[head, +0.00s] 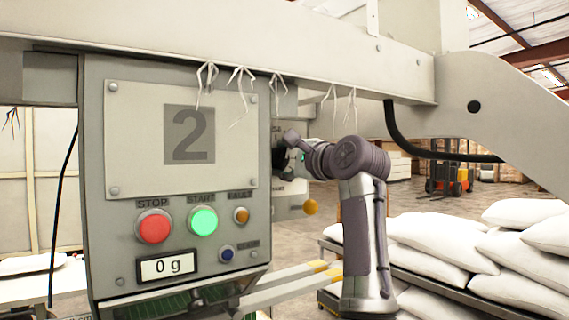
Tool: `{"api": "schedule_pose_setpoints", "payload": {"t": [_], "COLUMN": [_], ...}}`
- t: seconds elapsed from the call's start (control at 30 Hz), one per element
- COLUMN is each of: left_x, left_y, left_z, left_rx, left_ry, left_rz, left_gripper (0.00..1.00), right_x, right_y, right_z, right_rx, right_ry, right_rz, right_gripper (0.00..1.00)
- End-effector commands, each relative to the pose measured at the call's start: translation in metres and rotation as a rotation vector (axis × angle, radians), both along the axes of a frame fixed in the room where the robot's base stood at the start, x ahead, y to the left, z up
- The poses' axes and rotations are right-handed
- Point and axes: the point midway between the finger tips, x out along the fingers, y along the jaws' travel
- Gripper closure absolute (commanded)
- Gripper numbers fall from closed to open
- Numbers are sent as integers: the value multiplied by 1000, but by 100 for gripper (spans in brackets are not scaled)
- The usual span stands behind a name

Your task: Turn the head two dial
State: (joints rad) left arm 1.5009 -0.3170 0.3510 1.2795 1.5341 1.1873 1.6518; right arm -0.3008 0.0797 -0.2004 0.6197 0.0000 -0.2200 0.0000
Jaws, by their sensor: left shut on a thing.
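The head two control box (180,180) fills the left half of the head view, with a big "2" on its plate. My left gripper (284,158) reaches in at the box's right side face, its forearm rising from below. Its jaws are shut on the dial there, which is mostly hidden behind the fingers and the box edge. The dial's setting cannot be read. My right gripper is not in view.
The box front has a red STOP button (153,226), a green START button (203,221) and a display (168,267) reading 0 g. A beam (300,60) with loose strings crosses above. White sacks (480,250) lie at right. A forklift (448,180) stands far behind.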

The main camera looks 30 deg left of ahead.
Motion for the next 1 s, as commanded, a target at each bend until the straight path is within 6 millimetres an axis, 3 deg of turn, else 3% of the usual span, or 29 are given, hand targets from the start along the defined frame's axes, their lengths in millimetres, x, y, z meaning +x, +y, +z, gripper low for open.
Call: {"api": "schedule_pose_setpoints", "payload": {"t": [0.4, 1.0], "left_x": [0, 0], "left_y": [0, 0], "left_z": [0, 0], "left_rx": [-86, -104], "left_ry": [-208, -249], "left_rz": [-1, 0], "left_gripper": [82, 82], "right_x": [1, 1], "right_y": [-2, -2], "right_z": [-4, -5], "right_rx": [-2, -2], "right_ry": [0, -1], "right_rz": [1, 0], "right_gripper": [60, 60]}}
